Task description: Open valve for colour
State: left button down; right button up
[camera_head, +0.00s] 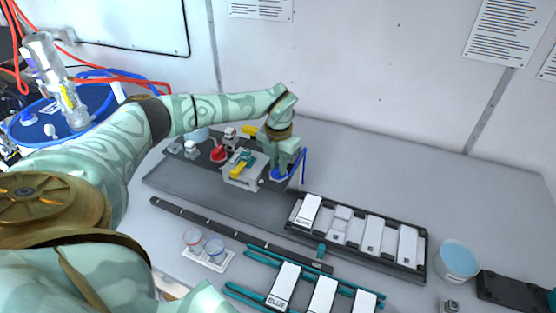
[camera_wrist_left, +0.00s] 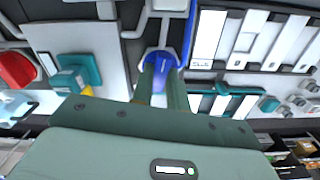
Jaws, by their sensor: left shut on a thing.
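The dark proportioner tray (camera_head: 190,185) carries a white block with several fittings near the wall. A blue valve handle (camera_head: 303,165) stands at the block's right end, with a rounded blue part at its base. My left gripper (camera_head: 284,170) reaches down over it from above. In the left wrist view the blue handle (camera_wrist_left: 160,62) lies between my two fingers (camera_wrist_left: 162,88), which are shut on it. The fingers and palm hide part of it. A red knob (camera_head: 218,155) and a yellow handle (camera_head: 238,170) are left of the gripper. My right gripper is not in view.
A rack of white labelled blocks (camera_head: 415,268) lies to the right, with more labelled blocks on teal rails in front. A blue-topped tub (camera_head: 458,260) is at right. The table behind the rack is clear.

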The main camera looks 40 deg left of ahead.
pick_arm(q)
jog(key=m+p, duration=0.2)
jog(key=m, duration=0.1)
jog(key=m+p, duration=0.1)
jog(key=shift+r+m, duration=0.25)
jog(key=shift+m, duration=0.05)
jog(key=m+p, duration=0.2)
jog(key=m, duration=0.2)
jog(key=shift+m+p, duration=0.3)
jog(key=m+p, duration=0.1)
jog(key=m, duration=0.2)
jog(key=shift+f, duration=0.1)
jog(key=shift+w+m+p, duration=0.1)
jog(key=shift+m+p, duration=0.25)
jog(key=shift+m, duration=1.35)
jog(key=c, duration=1.4)
grip_release()
jog(key=shift+f, duration=0.1)
notch_tip(320, 180, up, 16)
jog(key=shift+r, duration=0.2)
